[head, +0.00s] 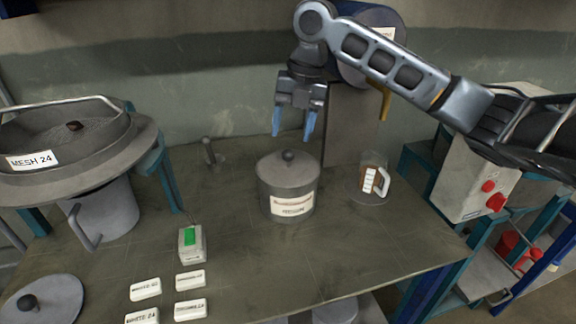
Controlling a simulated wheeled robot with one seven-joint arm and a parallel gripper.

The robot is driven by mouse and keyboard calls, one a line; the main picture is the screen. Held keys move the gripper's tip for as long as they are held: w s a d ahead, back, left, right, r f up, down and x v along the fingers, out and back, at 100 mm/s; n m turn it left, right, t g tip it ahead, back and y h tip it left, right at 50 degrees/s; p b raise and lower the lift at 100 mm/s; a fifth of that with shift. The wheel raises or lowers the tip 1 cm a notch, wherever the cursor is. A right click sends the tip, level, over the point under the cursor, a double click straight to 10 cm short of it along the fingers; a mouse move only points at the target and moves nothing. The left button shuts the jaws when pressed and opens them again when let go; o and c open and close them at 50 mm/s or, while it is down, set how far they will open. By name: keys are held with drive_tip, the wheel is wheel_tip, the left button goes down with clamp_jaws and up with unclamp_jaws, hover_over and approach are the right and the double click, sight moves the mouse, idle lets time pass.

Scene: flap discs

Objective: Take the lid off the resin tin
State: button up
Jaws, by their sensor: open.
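The resin tin (288,203) is a grey cylinder with a pale label, standing upright on the bench. Its lid (288,165) sits on top, with a small dark round knob (288,155) in the middle. My gripper (292,136) points down with blue fingertips apart and nothing between them. In the picture it is just above the knob, and apart from it; how far it is in depth is hard to tell.
A glass jug (383,183) with brown contents stands right of the tin. A sieve machine (75,140) is at left. A box with a green top (192,243) and several white labelled blocks (190,280) lie in front. A round lid (45,303) is front left. The bench's front right is clear.

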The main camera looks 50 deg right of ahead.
sight(289, 150)
drive_tip(key=shift+w+a+f+p, duration=0.15)
drive_tip(key=shift+f+p, duration=0.15)
drive_tip(key=shift+f, duration=1.15)
drive_tip(key=shift+a+f+p, duration=0.15)
drive_tip(key=shift+f+p, duration=0.15)
drive_tip(key=shift+f, duration=1.1)
clamp_jaws()
drive_tip(key=shift+r, duration=0.1)
